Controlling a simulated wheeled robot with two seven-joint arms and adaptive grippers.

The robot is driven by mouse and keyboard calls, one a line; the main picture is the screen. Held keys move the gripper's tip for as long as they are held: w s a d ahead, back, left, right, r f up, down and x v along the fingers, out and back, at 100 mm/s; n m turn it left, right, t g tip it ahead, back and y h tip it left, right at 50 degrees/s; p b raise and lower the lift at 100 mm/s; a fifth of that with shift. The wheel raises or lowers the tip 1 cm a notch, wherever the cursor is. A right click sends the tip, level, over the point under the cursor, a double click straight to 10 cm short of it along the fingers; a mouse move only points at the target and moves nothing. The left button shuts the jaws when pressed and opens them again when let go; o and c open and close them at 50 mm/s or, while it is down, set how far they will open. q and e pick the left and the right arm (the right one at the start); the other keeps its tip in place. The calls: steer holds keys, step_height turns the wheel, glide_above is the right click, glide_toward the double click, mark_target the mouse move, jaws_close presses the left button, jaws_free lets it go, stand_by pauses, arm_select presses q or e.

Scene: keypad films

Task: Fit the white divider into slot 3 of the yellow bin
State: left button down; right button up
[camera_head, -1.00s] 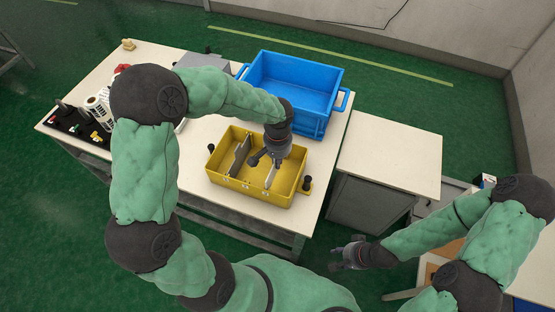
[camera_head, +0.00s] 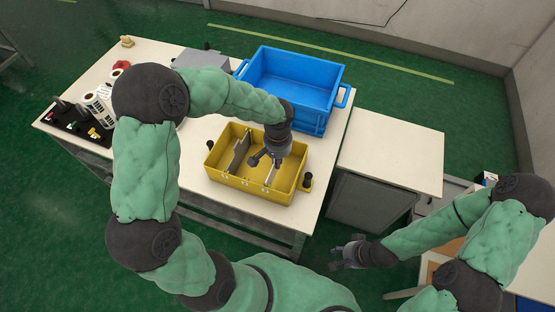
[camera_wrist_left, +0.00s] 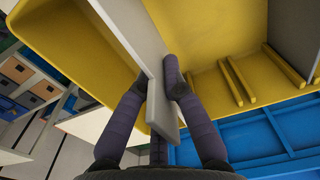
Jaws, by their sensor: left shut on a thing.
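The yellow bin (camera_head: 225,182) stands on the white table, with a grey divider (camera_head: 237,154) standing across its left part. My left gripper (camera_head: 267,161) is over the bin's right part, shut on the white divider (camera_head: 271,174). In the left wrist view my left gripper (camera_wrist_left: 158,86) pinches the white divider (camera_wrist_left: 139,35) between its two fingers. The divider is upright and reaches into the yellow bin (camera_wrist_left: 210,28). Yellow ribs show on the bin wall beside it; whether its edges sit in a slot is hidden. My right gripper (camera_head: 347,254) hangs away from the table; its fingers are unclear.
A blue crate (camera_head: 325,99) stands directly behind the yellow bin. Black knobs flank the bin, one at the right (camera_head: 308,179). White rolls (camera_head: 100,103) and a dark tray (camera_head: 75,125) lie at the table's left. A white side table (camera_head: 395,150) to the right is clear.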

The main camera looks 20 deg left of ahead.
arm_select(q)
steer(key=shift+f+b, duration=1.1)
steer(key=shift+f, duration=0.35)
steer(key=c, duration=1.3)
jaws_free()
step_height(320, 180, up, 12)
steer(key=shift+r, duration=0.1)
